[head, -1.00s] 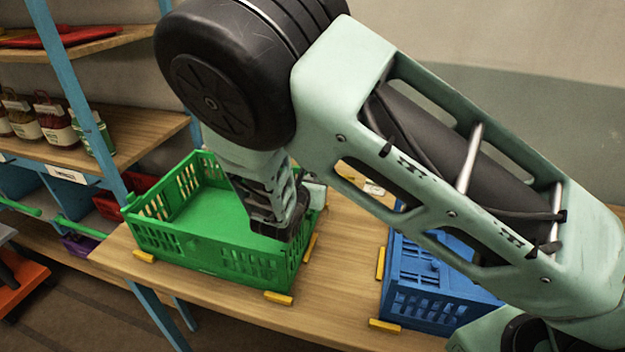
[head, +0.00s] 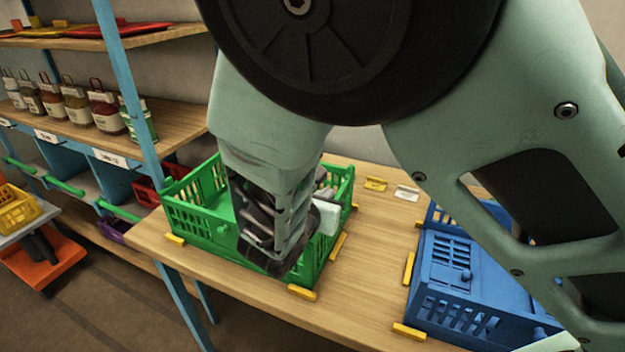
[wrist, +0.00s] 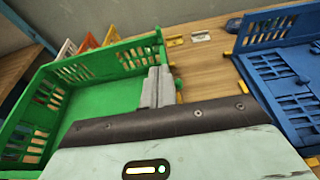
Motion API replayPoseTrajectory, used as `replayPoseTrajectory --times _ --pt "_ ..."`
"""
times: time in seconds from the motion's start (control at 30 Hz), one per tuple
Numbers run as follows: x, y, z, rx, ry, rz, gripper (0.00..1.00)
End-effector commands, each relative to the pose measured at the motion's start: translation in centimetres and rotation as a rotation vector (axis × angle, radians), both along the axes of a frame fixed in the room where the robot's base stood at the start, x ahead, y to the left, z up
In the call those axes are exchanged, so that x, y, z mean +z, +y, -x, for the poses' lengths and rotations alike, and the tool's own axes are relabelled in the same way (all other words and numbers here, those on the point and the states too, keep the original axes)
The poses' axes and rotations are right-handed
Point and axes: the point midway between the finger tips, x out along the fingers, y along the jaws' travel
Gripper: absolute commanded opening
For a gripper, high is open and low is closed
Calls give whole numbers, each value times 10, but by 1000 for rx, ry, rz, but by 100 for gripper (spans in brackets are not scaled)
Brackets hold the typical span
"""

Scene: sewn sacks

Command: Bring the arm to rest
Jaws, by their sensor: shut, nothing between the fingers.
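My arm is folded large across the head view, and its wrist hangs in front of the green crate. My gripper shows in the wrist view (wrist: 157,88), with its fingers shut and nothing between them, over the right part of the green crate as seen there. In the head view the fingers are mostly hidden behind my wrist. The green crate (head: 190,240) stands on the wooden table (head: 370,260); it also shows in the wrist view (wrist: 95,95). Its visible floor looks bare, but part of its inside is hidden by my arm.
A blue crate (head: 440,290) stands to the right on the table, partly behind my arm. Yellow blocks lie around both crates. At the left is a shelf (head: 175,125) with several small labelled sacks (head: 80,110). An orange cart (head: 60,265) stands at the far left.

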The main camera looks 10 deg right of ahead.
Motion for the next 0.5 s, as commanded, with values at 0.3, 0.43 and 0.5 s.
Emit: replayPoseTrajectory --times 0.3,0.43,0.5 --pt "-1 -14 12 -89 22 -85 0" --pt "-5 -39 52 -319 77 -310 0" --pt "-6 -48 82 -478 108 -467 0"
